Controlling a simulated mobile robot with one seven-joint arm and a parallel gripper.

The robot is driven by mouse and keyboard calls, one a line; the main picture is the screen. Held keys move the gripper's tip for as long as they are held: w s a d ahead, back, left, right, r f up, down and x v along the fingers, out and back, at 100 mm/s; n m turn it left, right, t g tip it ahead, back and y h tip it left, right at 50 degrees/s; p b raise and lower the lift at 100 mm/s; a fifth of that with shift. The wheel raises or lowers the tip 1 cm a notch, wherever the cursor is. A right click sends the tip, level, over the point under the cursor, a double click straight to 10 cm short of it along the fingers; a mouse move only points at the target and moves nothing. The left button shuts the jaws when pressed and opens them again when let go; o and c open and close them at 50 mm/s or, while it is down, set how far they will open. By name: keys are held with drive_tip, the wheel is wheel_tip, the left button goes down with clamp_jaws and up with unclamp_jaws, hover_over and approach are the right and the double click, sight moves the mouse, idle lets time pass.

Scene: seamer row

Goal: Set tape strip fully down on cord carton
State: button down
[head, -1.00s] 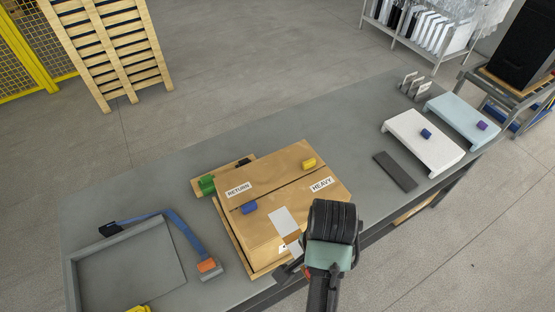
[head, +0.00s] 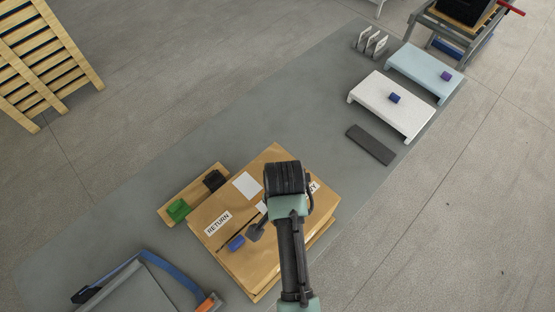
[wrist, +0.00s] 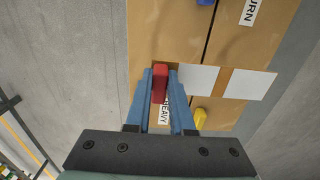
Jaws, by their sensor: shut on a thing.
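The cord carton (head: 262,262) is a brown box on the grey table, with a RETURN label (head: 218,223) and a HEAVY label (wrist: 163,114). A white strip, seemingly the tape strip (wrist: 248,84), lies across the carton's top seam in the wrist view, with a brown band between its two white parts. It also shows in the head view (head: 247,186), partly hidden by my arm. My gripper (wrist: 161,78) is shut on a red block (wrist: 160,84) at the strip's left end, over the carton. I cannot tell whether that end touches the carton.
A blue block (head: 236,243) and a yellow block (wrist: 200,118) sit on the carton. A wooden board with a green block (head: 178,210) is beside it. White (head: 390,104) and pale blue (head: 425,70) stands occupy the far right. The table's middle is clear.

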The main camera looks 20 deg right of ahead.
drive_tip(key=shift+w+f+p, duration=0.15)
drive_tip(key=shift+f+p, duration=0.25)
drive_tip(key=shift+f, duration=2.25)
drive_tip(key=shift+f, duration=0.15)
drive_tip(key=c, duration=0.8)
unclamp_jaws()
wheel_tip(320, 180, up, 12)
drive_tip(key=shift+r+b, duration=0.2)
drive_tip(key=shift+b, duration=0.5)
